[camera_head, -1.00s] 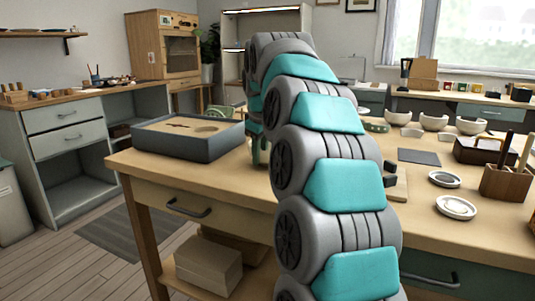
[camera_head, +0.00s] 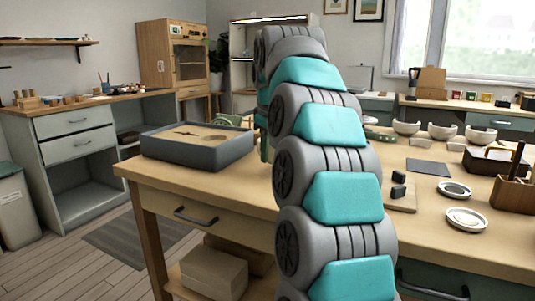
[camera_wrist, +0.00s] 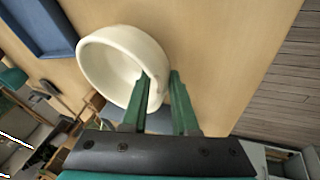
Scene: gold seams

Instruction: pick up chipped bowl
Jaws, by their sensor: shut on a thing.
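A cream-white bowl (camera_wrist: 105,68) fills the upper middle of the wrist view, its opening tilted toward the lower left. My gripper (camera_wrist: 158,80) is shut on its wall, with one green finger inside the bowl and the other outside. No chip can be made out on the part of the rim that shows. In the head view my arm hides the gripper and this bowl. I cannot tell whether the bowl touches the table.
A dark blue-grey tray (camera_head: 185,158) stands at the table's left end; its edge shows in the wrist view (camera_wrist: 50,38).

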